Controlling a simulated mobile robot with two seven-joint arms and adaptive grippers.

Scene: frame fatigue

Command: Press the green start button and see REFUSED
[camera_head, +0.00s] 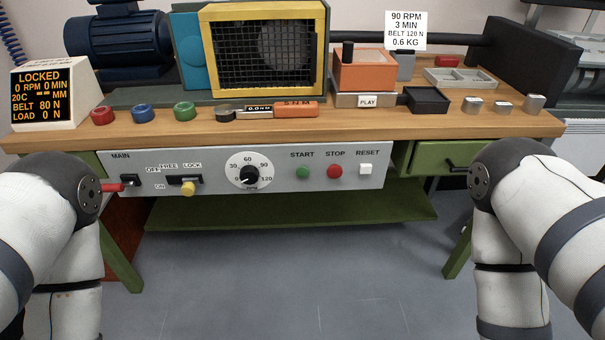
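The green start button (302,172) sits on the grey control panel (215,176) along the bench's front, under the label START. The display box (42,92) at the left reads LOCKED, 0 RPM, 0 MIN, 20C, BELT 80 N, LOAD 0 N; the word REFUSED does not show on it. My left arm stands at the left and my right arm at the right, both clear of the start button. Neither gripper is in view.
On the panel are a red-handled main switch (121,185), a yellow-handled FREE/LOCK lever (188,187), a speed dial (249,173), a red stop button (334,171) and a white reset button (366,169). A card (405,30) reads 90 RPM, 3 MIN, BELT 120 N, 0.6 KG.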

